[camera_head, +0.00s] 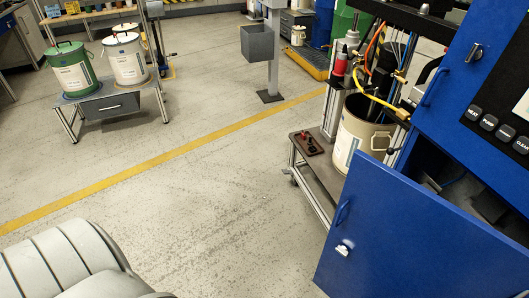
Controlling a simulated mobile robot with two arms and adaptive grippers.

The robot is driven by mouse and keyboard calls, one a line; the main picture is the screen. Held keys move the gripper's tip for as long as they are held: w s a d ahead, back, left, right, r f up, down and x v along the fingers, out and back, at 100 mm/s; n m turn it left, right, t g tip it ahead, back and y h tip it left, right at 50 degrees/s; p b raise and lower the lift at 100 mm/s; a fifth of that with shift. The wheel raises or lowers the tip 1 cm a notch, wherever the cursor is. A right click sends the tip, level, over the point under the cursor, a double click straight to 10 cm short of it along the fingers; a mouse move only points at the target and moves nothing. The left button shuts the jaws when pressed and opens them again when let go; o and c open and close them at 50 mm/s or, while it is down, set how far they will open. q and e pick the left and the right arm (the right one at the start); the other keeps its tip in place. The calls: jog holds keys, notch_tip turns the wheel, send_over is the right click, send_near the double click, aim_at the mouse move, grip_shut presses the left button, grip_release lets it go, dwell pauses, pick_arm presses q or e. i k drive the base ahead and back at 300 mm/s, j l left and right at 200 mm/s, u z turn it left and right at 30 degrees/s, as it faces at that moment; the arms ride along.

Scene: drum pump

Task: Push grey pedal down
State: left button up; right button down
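I cannot make out a grey pedal for certain. A grey block-like part (487,205) sits in the shadow inside the open blue cabinet (455,110) at the right, partly hidden by its door; I cannot tell whether it is the pedal. The blue cabinet door (415,235) is swung open toward the lower middle and has a handle and a small white latch. Neither of my grippers is in view.
A drum pump holds a beige drum (362,135) on a low trolley (322,178), with a small red-button box (306,143) at its left. A table (108,103) with green and white drums stands at the far left. The middle floor (200,215) is clear.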

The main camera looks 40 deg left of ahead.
aim_at(285, 171)
jog(key=j+u, duration=0.1)
jog(key=u, duration=0.35)
jog(key=j+u, duration=0.1)
jog(key=u, duration=0.35)
jog(key=i+j+z, duration=0.15)
jog(key=z, duration=0.2)
jog(key=i+j+z, duration=0.25)
jog(key=z, duration=0.15)
jog(key=i+j+z, duration=0.35)
jog(key=i+j, duration=0.15)
jog(key=j, duration=0.2)
jog(key=i+j+z, duration=0.1)
jog(key=j, duration=0.25)
jog(key=i+j, duration=0.25)
jog(key=j, duration=0.15)
jog(key=i+j, duration=0.15)
jog(key=j, duration=0.2)
jog(key=i+j+z, duration=0.1)
jog(key=j, duration=0.3)
jog(key=i+j, duration=0.2)
jog(key=j, duration=0.15)
jog(key=z, duration=0.05)
